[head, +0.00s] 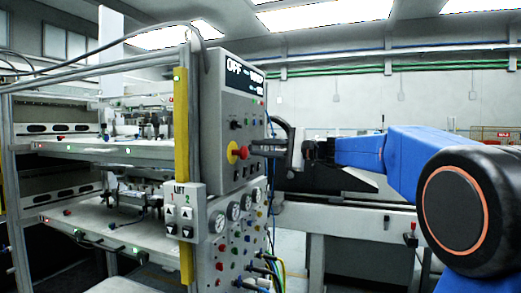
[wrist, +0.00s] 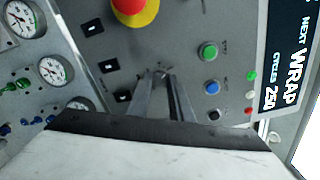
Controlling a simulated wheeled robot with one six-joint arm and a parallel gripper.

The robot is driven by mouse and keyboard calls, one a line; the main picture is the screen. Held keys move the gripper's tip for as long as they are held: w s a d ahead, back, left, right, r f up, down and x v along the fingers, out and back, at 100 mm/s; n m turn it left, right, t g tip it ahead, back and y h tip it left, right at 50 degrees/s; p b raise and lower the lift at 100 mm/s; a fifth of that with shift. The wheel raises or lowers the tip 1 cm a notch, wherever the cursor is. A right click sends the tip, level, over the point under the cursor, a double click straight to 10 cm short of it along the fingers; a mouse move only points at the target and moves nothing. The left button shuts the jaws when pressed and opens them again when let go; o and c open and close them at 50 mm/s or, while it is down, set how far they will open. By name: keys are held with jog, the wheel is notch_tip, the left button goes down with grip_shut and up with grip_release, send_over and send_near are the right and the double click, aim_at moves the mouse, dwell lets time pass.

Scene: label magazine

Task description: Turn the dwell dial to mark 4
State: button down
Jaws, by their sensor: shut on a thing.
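My gripper (wrist: 163,82) reaches to the grey control panel (wrist: 185,25) in the wrist view, its two narrow fingers close together at the panel face. They are shut on a small knob, which I take to be the dwell dial; the fingers hide nearly all of it. Its pointer, its marks and its setting cannot be read. In the head view my gripper (head: 262,147) comes in from the right at the panel's front, just right of the red emergency button (head: 240,152) on its yellow base. The dial cannot be made out there.
Green (wrist: 209,52) and blue (wrist: 212,87) buttons sit right of the fingers in the wrist view, with black switches left. The red button is close above. Pressure gauges (wrist: 52,72) lie further left. A display (wrist: 285,60) reads NEXT WRAP. A LIFT box (head: 184,212) stands lower left.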

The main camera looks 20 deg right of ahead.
jog(key=shift+f+m, duration=0.1)
jog(key=shift+m, duration=0.5)
jog(key=c, duration=1.6)
grip_release()
jog(key=v, duration=1.7)
jog(key=shift+s+d, duration=0.1)
jog(key=shift+d, duration=0.05)
